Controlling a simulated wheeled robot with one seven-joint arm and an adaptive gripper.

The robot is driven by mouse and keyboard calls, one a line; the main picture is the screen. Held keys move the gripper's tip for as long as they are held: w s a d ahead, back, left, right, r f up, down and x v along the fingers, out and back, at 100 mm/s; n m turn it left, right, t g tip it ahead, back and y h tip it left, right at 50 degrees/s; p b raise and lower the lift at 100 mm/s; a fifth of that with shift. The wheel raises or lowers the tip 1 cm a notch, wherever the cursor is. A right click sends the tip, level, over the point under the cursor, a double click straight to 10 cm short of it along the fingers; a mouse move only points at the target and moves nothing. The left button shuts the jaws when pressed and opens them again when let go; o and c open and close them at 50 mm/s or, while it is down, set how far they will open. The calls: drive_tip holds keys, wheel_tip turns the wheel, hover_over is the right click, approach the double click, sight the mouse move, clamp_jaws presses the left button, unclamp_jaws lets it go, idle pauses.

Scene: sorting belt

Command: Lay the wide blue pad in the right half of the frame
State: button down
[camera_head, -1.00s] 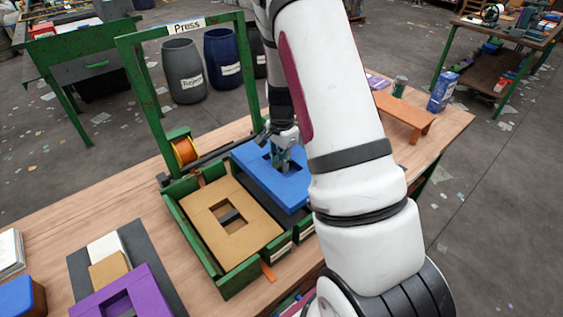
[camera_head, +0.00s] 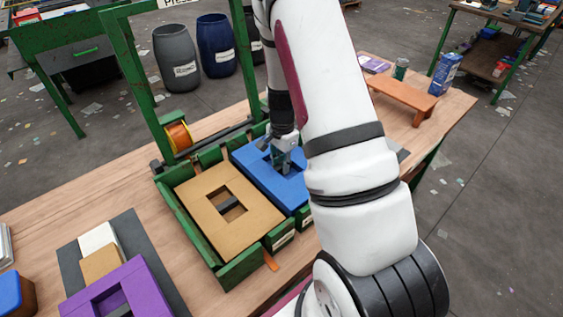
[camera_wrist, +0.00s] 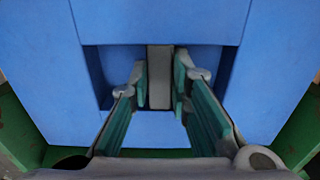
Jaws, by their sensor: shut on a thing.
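The wide blue pad (camera_head: 252,164) has a rectangular cutout with a grey grip bar (camera_wrist: 159,76) across it. My gripper (camera_head: 281,163) is over the cutout, and in the wrist view its fingers (camera_wrist: 159,88) are shut on the bar. The pad lies roughly flat in the right half of the green frame (camera_head: 243,270), with its top near the level of the tan pad (camera_head: 196,198) in the left half. I cannot tell whether it rests on the frame's floor. My arm hides part of its right side.
A purple pad (camera_head: 128,280) lies at the front left on a dark mat (camera_head: 150,250). An orange stand (camera_head: 402,96) and a blue carton (camera_head: 445,73) are at the far right.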

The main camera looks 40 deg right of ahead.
drive_tip(key=shift+f+b, duration=0.4)
drive_tip(key=shift+f, duration=0.25)
drive_tip(key=c, duration=1.4)
unclamp_jaws()
wheel_tip(320, 180, up, 12)
